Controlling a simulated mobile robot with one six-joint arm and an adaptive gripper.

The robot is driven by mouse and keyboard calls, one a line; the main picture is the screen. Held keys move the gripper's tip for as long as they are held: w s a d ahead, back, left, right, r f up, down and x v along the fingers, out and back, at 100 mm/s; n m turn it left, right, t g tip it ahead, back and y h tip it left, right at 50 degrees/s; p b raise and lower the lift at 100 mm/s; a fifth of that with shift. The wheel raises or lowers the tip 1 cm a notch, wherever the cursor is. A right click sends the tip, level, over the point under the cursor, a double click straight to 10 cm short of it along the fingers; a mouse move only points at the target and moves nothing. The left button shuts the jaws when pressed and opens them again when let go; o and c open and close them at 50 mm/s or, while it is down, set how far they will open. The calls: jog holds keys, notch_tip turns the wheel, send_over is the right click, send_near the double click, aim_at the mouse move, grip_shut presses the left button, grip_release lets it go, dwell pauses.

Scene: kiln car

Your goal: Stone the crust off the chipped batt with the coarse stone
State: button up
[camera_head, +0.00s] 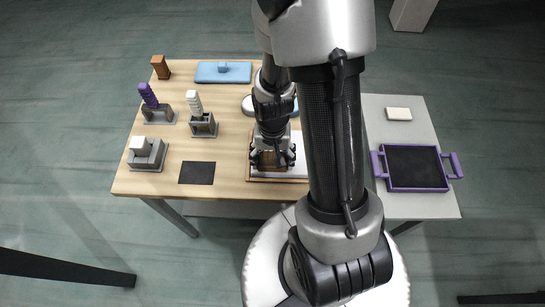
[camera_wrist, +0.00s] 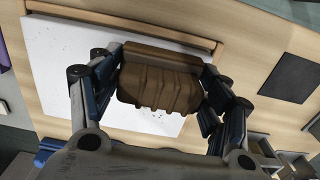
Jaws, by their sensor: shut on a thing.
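My gripper (camera_head: 272,158) is shut on a brown ridged block (camera_wrist: 160,80), held between its two fingers. It appears to be the coarse stone, but its underside is hidden. The block is over the white batt (camera_wrist: 65,50), which lies flat in a wooden frame (camera_wrist: 165,28). Small dark specks show on the batt's face in the wrist view. In the head view, my arm and gripper cover much of the batt (camera_head: 298,153). I cannot tell whether the block touches it.
At left stand a purple-handled tool (camera_head: 148,95), a white-handled tool (camera_head: 194,103) and a white block (camera_head: 138,145) in grey holders. A dark mat (camera_head: 197,173), blue tray (camera_head: 208,72) and brown block (camera_head: 160,67) lie nearby. Right are a purple-rimmed tray (camera_head: 416,188) and pale block (camera_head: 398,114).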

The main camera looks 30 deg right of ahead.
jog(key=shift+f+b, duration=0.7)
jog(key=shift+f, duration=0.15)
dwell(0.7)
jog(key=shift+w, duration=0.1)
jog(key=shift+w+d, duration=0.8)
jog(key=shift+w, duration=0.35)
jog(key=shift+w+d, duration=0.8)
jog(key=shift+w, duration=0.35)
jog(key=shift+w+d+p, duration=0.15)
jog(key=shift+w+d, duration=0.4)
jog(key=shift+w, duration=0.25)
jog(key=shift+w+d+p, duration=0.1)
jog(key=shift+w+d, duration=0.4)
jog(key=shift+w, duration=0.25)
jog(key=shift+w+d+p, duration=0.15)
jog(key=shift+w+d, duration=0.4)
jog(key=shift+w, duration=0.25)
jog(key=shift+s+a, duration=0.55)
jog(key=shift+s, duration=0.25)
jog(key=shift+s+a, duration=0.5)
jog(key=shift+s, duration=0.3)
jog(key=shift+s+a, duration=0.55)
jog(key=shift+s, duration=0.25)
